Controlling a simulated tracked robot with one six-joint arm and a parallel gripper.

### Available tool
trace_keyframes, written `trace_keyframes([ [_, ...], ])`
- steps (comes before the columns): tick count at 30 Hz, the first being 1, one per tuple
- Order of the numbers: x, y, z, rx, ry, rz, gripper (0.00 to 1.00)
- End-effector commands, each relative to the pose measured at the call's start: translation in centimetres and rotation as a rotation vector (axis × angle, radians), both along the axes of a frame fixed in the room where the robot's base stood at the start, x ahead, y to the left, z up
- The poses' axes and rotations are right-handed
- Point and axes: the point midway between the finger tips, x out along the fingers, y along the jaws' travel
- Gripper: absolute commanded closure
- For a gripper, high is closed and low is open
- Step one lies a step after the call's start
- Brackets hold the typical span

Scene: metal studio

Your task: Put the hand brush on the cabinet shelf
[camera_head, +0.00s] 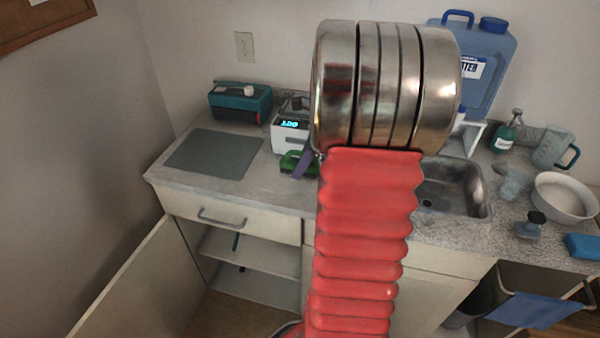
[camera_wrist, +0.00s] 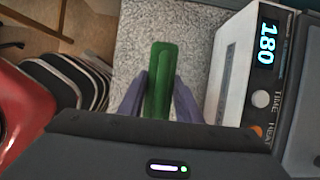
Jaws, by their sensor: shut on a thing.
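The green hand brush (camera_wrist: 160,75) sits between the two purple fingers of my gripper (camera_wrist: 158,92) in the wrist view. The fingers are shut on it. In the head view the brush (camera_head: 291,161) shows at the counter by the white device, beside one purple finger of my gripper (camera_head: 303,164). My red arm hides part of this area. I cannot tell whether the brush touches the counter. The cabinet shelf (camera_head: 250,247) is below the drawer at the left, with the cabinet door (camera_head: 135,285) swung open.
A white device with a lit display (camera_head: 291,133) stands close beside the gripper. A grey mat (camera_head: 213,153) and a teal box (camera_head: 240,101) lie to the left on the counter. The drawer (camera_head: 230,218) above the shelf is closed. A sink (camera_head: 455,188) is at right.

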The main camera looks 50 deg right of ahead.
Motion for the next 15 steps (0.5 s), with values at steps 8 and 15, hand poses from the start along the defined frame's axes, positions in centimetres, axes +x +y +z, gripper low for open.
trace_keyframes([
  [8, 0.0, 0.0, -2.7, 0.000, -0.001, 0.000, 0.94],
  [15, 0.0, 0.0, -2.7, 0.000, -0.001, 0.000, 0.94],
])
